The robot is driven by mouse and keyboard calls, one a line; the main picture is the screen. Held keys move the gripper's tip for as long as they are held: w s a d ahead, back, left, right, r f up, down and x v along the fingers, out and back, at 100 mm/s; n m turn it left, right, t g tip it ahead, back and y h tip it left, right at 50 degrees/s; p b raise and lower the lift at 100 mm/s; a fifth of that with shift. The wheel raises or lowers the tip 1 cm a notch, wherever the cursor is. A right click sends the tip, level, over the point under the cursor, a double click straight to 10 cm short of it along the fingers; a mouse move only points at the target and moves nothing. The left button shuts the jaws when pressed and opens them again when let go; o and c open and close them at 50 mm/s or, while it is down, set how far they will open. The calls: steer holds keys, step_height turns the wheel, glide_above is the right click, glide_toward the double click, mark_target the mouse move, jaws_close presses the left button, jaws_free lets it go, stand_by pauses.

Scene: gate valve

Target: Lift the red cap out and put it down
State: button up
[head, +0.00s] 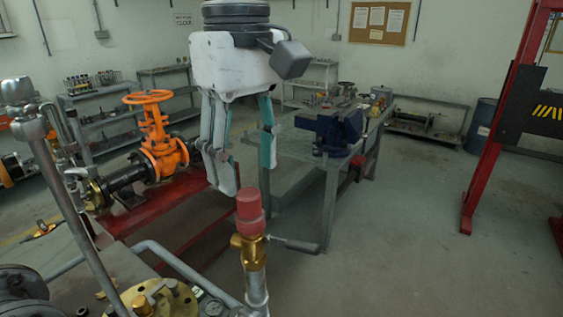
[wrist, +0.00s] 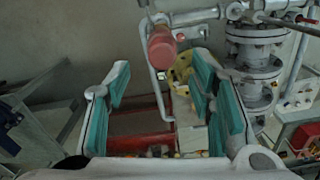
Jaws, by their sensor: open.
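The red cap (head: 250,210) sits upright on top of a brass valve fitting (head: 250,248) on a vertical pipe in the head view. It also shows in the wrist view (wrist: 161,48), near the top middle, beyond the fingertips. My gripper (head: 246,155) hangs above the cap, with its fingers spread and nothing between them. In the head view its left finger reaches down close to the cap's upper left. In the wrist view the teal finger pads (wrist: 160,90) stand apart on either side, and the cap lies between their lines but farther out.
A grey-handled lever (head: 295,244) sticks out right of the brass fitting. An orange gate valve (head: 157,140) stands on a red bench at left. A workbench with a blue vise (head: 338,130) is behind. Grey pipework and flanges fill the lower left.

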mark_target(249, 193)
steer(key=shift+s+d+f, duration=0.1)
steer(key=shift+s+f, duration=0.05)
steer(key=shift+f, duration=1.2)
steer(key=shift+s+d+f, duration=0.1)
steer(key=shift+f, duration=1.25)
steer(key=shift+a, duration=0.1)
steer(key=shift+c, duration=0.6)
jaws_close()
